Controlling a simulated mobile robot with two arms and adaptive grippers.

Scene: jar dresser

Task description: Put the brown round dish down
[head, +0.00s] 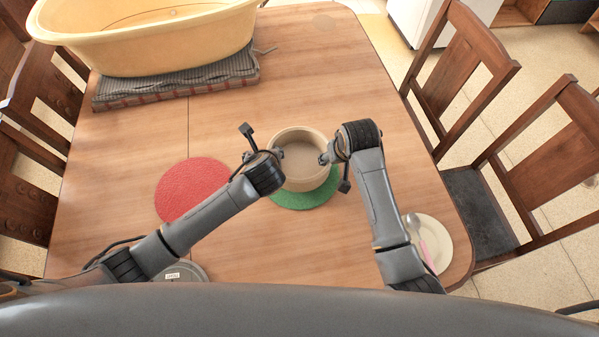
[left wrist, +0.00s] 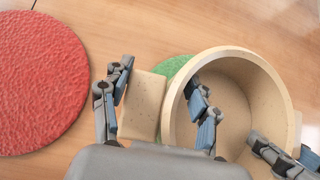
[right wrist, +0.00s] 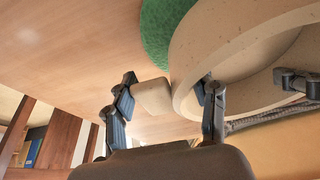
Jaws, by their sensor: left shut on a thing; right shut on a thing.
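The brown round dish (head: 302,160) is a tan, round, deep and empty dish with block-like handles on its sides. It is over the green round mat (head: 303,201), which shows at its near edge; I cannot tell whether it touches the mat. My left gripper (head: 279,154) is shut on the dish's left handle, one finger inside the rim; the handle (left wrist: 144,100) shows between the fingers in the left wrist view. My right gripper (head: 326,158) is shut on the opposite handle (right wrist: 153,97), seen in the right wrist view.
A red round mat (head: 190,189) lies bare to the left. A yellow basin (head: 150,45) stands on a folded dark cloth (head: 178,91) at the back left. A plate (head: 435,232) with a pink-handled spoon (head: 424,240) is at the right edge. Chairs (head: 466,58) flank the wooden table.

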